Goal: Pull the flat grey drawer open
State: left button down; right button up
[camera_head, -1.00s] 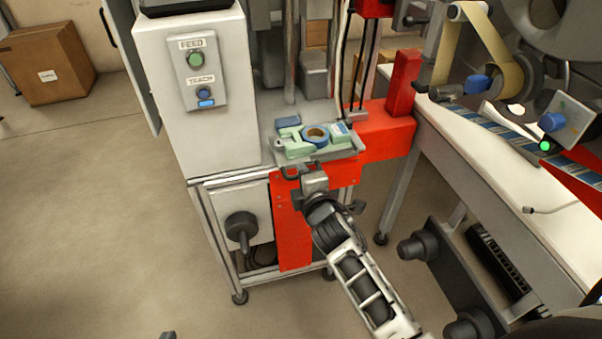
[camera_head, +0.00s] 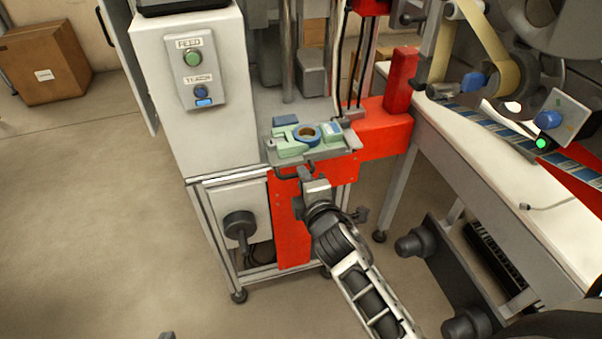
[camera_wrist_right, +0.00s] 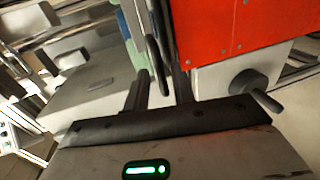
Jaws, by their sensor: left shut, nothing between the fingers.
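The flat grey drawer (camera_head: 345,151) is a shallow tray at the front of the machine, above a red panel. It carries green blocks and a blue-rimmed ring. Its dark bar handle (camera_head: 283,177) hangs at the front edge and shows in the right wrist view (camera_wrist_right: 153,55). My right gripper (camera_head: 304,176) is at the handle, its fingers (camera_wrist_right: 160,88) apart on either side of the bar with narrow gaps. I cannot tell whether they touch it. Only the tip of my left gripper (camera_head: 168,335) shows at the bottom edge, shut and away from the drawer.
A white cabinet (camera_head: 160,100) with FEED and TEACH buttons stands left of the drawer. A red beam (camera_head: 385,130) and a white table (camera_head: 490,160) with tape reels stand right. A black knob (camera_head: 239,226) sticks out below.

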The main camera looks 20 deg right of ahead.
jog(key=v, duration=0.4)
jog(key=shift+s+r, duration=0.1)
jog(key=shift+s, duration=0.1)
jog(key=s+a+f+m+g+y, duration=0.2)
jog(key=s+f+m, duration=0.1)
jog(key=s+m, duration=0.4)
jog(key=s+a+f+m+g+y, duration=0.2)
jog(key=s+a+f+m+g, duration=0.1)
jog(key=s+m, duration=0.4)
jog(key=shift+s+f+m+y, duration=0.4)
jog(key=shift+s, duration=0.8)
